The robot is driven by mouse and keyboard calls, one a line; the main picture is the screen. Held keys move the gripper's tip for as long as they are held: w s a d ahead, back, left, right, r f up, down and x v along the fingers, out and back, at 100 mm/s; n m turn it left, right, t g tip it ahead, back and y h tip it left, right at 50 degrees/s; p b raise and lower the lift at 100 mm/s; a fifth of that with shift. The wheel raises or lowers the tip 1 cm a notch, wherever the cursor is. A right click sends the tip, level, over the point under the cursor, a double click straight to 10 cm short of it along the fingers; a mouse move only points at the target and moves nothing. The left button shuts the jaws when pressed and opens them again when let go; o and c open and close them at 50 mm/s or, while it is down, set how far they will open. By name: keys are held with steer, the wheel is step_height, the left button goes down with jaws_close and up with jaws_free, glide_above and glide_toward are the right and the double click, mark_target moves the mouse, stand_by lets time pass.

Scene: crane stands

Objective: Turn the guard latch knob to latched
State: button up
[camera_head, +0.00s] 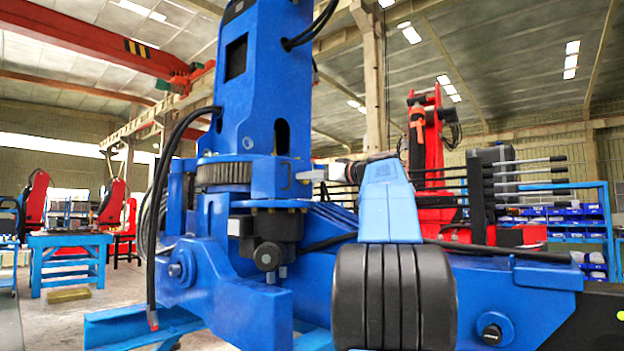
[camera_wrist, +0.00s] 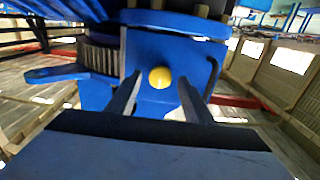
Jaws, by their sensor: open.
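The guard latch knob is a round yellow knob (camera_wrist: 160,77) on a blue plate (camera_wrist: 160,104) in the wrist view. My gripper (camera_wrist: 158,88) is open, with one dark finger on each side of the knob and a visible gap to each. I cannot tell how far the fingertips are from the plate in depth. No latch marking can be read, so the knob's setting is unclear. The blue crane (camera_head: 265,90) fills the middle of the head view, and I cannot make out the knob there.
A toothed ring (camera_head: 224,174) and a flat blue lug (camera_wrist: 55,74) are close to the knob. Black hoses (camera_head: 157,215) hang at the crane's left. A blue workbench (camera_head: 67,245) stands far left. Red machines and shelving are behind on the right.

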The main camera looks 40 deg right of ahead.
steer(key=shift+c, duration=0.6)
steer(key=c, duration=0.9)
steer(key=shift+m, duration=0.4)
steer(key=shift+d+f+m, duration=0.1)
steer(key=shift+m, duration=4.1)
steer(key=shift+d+f+m, duration=0.1)
steer(key=shift+m, duration=4.4)
